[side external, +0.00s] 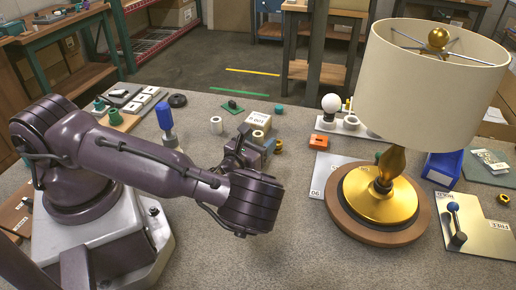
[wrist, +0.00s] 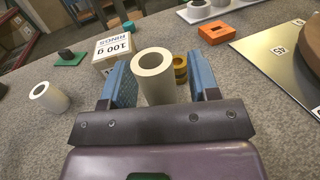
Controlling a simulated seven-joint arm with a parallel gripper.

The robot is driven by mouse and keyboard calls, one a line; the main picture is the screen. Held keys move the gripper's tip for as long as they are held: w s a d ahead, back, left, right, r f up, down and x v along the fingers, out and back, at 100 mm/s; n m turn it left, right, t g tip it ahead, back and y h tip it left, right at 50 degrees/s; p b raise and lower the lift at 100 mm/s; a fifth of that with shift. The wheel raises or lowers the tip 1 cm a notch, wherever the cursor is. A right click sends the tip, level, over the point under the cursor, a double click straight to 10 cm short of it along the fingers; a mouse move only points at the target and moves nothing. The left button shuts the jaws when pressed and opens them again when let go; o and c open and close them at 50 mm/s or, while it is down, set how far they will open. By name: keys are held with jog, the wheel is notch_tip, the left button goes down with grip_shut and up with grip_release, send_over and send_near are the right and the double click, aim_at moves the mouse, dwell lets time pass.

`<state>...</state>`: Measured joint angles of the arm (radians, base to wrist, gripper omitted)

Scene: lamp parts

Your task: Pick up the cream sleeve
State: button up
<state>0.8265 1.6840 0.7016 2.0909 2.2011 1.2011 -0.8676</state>
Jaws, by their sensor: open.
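A cream sleeve (wrist: 153,82), a short upright hollow tube, stands between the two blue fingers of my gripper (wrist: 160,88) in the wrist view. Its lower part is hidden by the gripper body. In the side view its top shows at the gripper (side external: 258,135). My gripper (side external: 257,147) is open, with a finger on each side of the sleeve; I cannot tell whether either touches it. A second, similar pale tube (wrist: 48,97) stands apart to the left; it also shows in the side view (side external: 216,125).
A white box marked 100 g (wrist: 116,47) stands just behind the left finger. A brass ringed part (wrist: 180,68) is behind the right finger. An orange block (wrist: 215,33) and a metal plate (wrist: 285,50) lie farther right. The lamp (side external: 383,190) stands right.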

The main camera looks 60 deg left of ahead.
jog(key=shift+w+a, duration=0.25)
jog(key=shift+w, duration=0.3)
jog(key=c, duration=1)
jog(key=shift+r, duration=0.1)
